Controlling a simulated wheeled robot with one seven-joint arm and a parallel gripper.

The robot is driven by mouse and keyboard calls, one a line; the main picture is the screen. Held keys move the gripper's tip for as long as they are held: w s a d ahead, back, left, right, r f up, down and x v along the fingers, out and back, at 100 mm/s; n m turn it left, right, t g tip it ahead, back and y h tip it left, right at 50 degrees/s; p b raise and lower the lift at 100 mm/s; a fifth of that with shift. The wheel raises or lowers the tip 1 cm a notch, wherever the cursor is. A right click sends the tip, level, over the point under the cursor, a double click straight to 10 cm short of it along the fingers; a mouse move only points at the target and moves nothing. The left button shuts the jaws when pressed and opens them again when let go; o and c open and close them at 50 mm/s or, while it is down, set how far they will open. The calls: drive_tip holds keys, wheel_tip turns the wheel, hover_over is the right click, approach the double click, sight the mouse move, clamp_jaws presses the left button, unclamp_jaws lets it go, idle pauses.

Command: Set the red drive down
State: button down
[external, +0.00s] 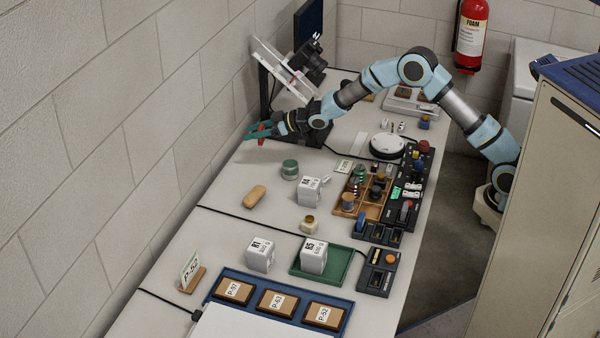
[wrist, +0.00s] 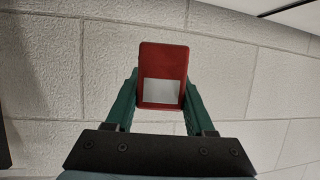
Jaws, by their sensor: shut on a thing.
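The red drive (wrist: 163,62) is a small red block with a pale label, seen large in the wrist view between the two green fingers. My gripper (wrist: 160,98) is shut on it. In the external view my gripper (external: 258,132) is at the far left part of the table, close to the wall, with the red drive (external: 262,128) showing as a small red patch between the green fingers. The drive appears held above the table; the exact height cannot be told. Behind it the wrist view shows only wall.
A wooden tray (external: 374,211) holds small parts. Bare tabletop (external: 215,190) lies left of the tan block.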

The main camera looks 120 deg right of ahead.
drive_tip(key=w+a+r+n+t+y+b, duration=0.25)
drive_tip(key=w+a+n+y, duration=0.5)
drive_tip(key=w+a, duration=0.65)
drive_tip(key=w+a+f+n+y, duration=0.25)
drive_tip(key=a+n+y, duration=0.2)
drive_tip(key=a, duration=0.45)
drive_tip(key=shift+g+y, duration=0.35)
drive_tip(key=shift+y, duration=0.25)
drive_tip(key=f, duration=0.6)
drive_tip(key=shift+a+f, duration=0.25)
drive_tip(key=shift+f, duration=0.15)
drive_tip(key=shift+f+p, duration=0.4)
drive_tip(key=shift+f, duration=1.75)
drive_tip(key=shift+f, duration=0.15)
drive_tip(key=shift+c, duration=1.3)
unclamp_jaws()
